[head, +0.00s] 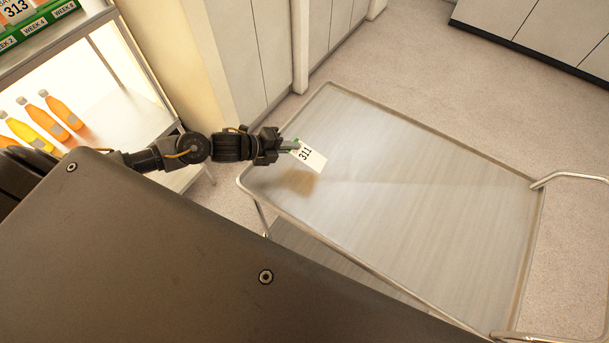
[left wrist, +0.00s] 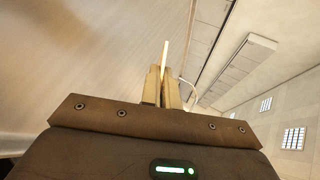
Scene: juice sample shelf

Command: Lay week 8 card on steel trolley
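My left gripper (head: 290,147) reaches in from the left over the near left corner of the steel trolley (head: 400,180). In the left wrist view the fingers (left wrist: 162,88) are closed on the card (left wrist: 164,54), seen edge-on as a thin pale strip. My right gripper is not in view.
The trolley's top is bare, with a raised rim and a handle (head: 575,176) at the right. A lit shelf (head: 120,110) with several juice bottles (head: 40,120) and week labels stands at the left. Pale cabinets (head: 270,45) stand behind the trolley.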

